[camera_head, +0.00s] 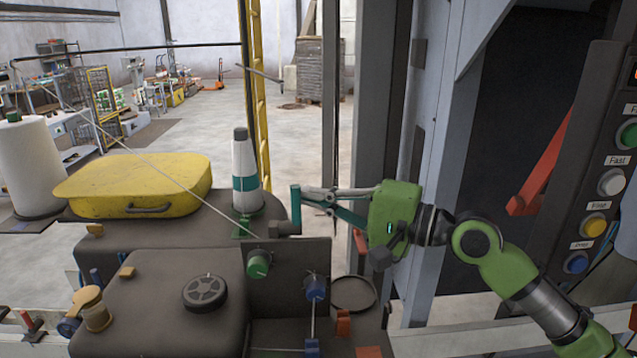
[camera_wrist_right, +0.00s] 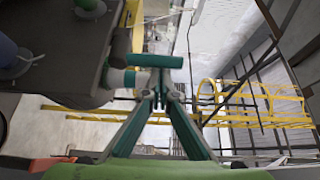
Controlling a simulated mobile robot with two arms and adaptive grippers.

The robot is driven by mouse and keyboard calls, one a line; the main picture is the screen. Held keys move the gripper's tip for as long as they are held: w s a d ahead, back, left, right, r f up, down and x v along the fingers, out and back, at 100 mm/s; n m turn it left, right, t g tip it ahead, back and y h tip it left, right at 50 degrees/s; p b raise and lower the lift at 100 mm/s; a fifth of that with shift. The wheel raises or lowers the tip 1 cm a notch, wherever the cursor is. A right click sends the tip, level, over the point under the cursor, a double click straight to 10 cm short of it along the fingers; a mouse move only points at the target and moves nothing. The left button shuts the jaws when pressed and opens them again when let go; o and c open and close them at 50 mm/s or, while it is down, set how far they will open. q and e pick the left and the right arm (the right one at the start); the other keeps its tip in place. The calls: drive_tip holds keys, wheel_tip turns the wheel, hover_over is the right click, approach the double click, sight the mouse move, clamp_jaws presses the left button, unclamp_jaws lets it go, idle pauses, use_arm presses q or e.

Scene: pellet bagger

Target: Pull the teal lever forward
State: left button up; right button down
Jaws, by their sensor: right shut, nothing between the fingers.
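The teal lever (camera_head: 296,210) stands upright on a short grey arm at the right side of the dark machine housing. My right gripper (camera_head: 308,194) comes in from the right with its fingertips close beside the upper part of the lever. In the right wrist view the teal lever (camera_wrist_right: 155,61) lies across the picture just beyond the closed fingertips (camera_wrist_right: 161,96). The fingers are together with nothing between them. I cannot tell whether the tips touch the lever. My left gripper is in neither view.
A white and teal thread cone (camera_head: 245,178) stands behind the lever, beside a yellow case (camera_head: 140,185). Green (camera_head: 258,264) and blue (camera_head: 315,287) knobs sit below. A grey column (camera_head: 375,110) and a button panel (camera_head: 605,180) are at the right. Yellow ladder rails (camera_head: 258,100) stand behind.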

drive_tip(key=shift+w+a+f, duration=0.1)
drive_tip(key=shift+w+a, duration=0.05)
drive_tip(key=shift+a, duration=0.05)
drive_tip(key=s+n+y+b, duration=0.1)
drive_tip(key=n+b, duration=0.1)
drive_tip(key=b, duration=0.3)
drive_tip(key=s+f+n+y+b, duration=0.1)
drive_tip(key=s+n+b, duration=0.1)
drive_tip(key=b, duration=0.4)
drive_tip(key=s+n+y+b, duration=0.1)
drive_tip(key=s+n+b, duration=0.1)
drive_tip(key=b, duration=0.3)
drive_tip(key=shift+f+n+y, duration=0.15)
drive_tip(key=shift+n+y, duration=0.25)
drive_tip(key=shift+n, duration=0.3)
drive_tip(key=shift+f, duration=0.3)
drive_tip(key=v, duration=1.2)
drive_tip(key=shift+d+r, duration=0.1)
drive_tip(key=shift+r, duration=0.05)
